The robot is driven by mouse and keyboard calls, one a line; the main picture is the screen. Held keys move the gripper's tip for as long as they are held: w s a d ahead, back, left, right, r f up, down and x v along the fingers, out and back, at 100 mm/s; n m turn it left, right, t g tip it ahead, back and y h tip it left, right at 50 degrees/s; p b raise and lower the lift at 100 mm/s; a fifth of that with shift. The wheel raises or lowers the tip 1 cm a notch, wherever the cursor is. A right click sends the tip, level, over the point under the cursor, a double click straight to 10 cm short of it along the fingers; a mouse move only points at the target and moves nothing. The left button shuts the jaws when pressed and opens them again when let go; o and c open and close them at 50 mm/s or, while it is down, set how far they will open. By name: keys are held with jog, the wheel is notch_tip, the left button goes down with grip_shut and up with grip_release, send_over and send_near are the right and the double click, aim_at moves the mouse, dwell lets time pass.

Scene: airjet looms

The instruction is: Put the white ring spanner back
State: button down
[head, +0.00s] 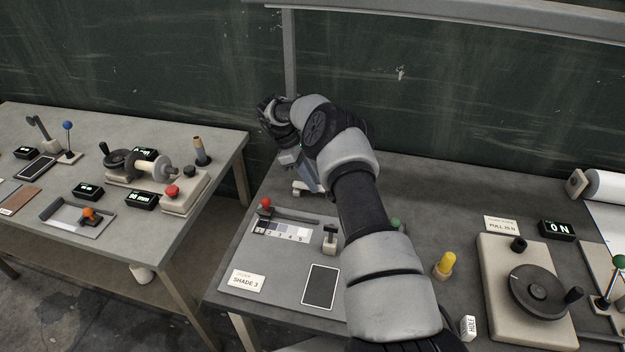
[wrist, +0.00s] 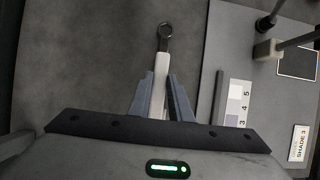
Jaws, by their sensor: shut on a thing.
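The white ring spanner (wrist: 162,68) shows in the wrist view, with a pale handle and a dark metal ring at its far end. My gripper (wrist: 161,78) is shut on the handle, one grey finger on each side, and the ring points away from my palm. In the head view my gripper (head: 308,181) is low over the back left of the middle table, behind the shade panel (head: 238,257). My own arm and wrist hide most of the spanner there. I cannot tell whether it touches the table top.
The shade panel carries a red-knobbed slider (head: 266,203), a small upright lever (head: 330,237) and a dark pad (head: 320,287). A yellow-topped peg (head: 444,264) and a handwheel (head: 540,291) stand to the right. Bare grey table (wrist: 90,60) lies left of the spanner in the wrist view.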

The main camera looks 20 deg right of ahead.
jog(key=shift+f, duration=0.35)
jog(key=c, duration=1)
grip_release()
jog(key=shift+c, duration=0.2)
jog(key=shift+r, duration=0.1)
jog(key=shift+p+v, duration=0.45)
jog(key=shift+v, duration=2.5)
jog(key=shift+r, duration=0.1)
